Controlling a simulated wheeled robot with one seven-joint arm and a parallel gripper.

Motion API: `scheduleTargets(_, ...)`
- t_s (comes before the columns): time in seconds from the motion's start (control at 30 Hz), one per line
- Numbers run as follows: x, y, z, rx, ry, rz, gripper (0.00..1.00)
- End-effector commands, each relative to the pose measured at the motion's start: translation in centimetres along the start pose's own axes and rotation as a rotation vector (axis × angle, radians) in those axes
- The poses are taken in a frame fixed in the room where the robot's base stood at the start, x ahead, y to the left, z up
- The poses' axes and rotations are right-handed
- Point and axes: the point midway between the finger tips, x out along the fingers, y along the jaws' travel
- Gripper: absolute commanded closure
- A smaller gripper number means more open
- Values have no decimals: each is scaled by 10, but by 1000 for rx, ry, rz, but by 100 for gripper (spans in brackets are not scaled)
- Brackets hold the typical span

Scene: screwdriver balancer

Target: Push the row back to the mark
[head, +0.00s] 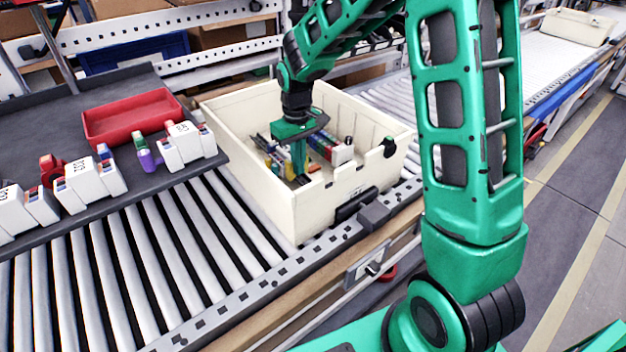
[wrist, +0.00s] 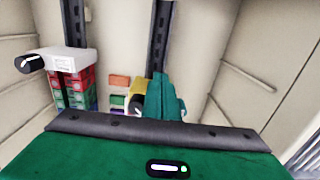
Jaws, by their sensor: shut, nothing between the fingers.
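My gripper (head: 300,172) reaches down into a cream tote (head: 262,184), its green fingers shut with nothing between them. In the wrist view the fingers (wrist: 163,100) stand beside a yellow piece (wrist: 136,90); I cannot tell whether they touch. A row of small red, green and blue blocks (wrist: 77,92) runs along one dark strip (wrist: 74,20) in the tote. Orange and pink pieces (wrist: 120,82) lie between the row and the fingers. I cannot make out a mark.
The tote walls close in around my gripper. The tote stands on a roller conveyor (head: 150,262). To the left, a dark shelf (head: 45,115) holds a red tray (head: 125,118) and several white block-like devices (head: 88,185). The rollers in front of the shelf are clear.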

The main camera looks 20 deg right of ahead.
Motion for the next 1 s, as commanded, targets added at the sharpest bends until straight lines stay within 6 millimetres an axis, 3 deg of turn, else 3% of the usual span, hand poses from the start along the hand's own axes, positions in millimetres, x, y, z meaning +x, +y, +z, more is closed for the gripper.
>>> scheduleTargets(1.0, 0, 0, -6, 0, 1, 0, 100)
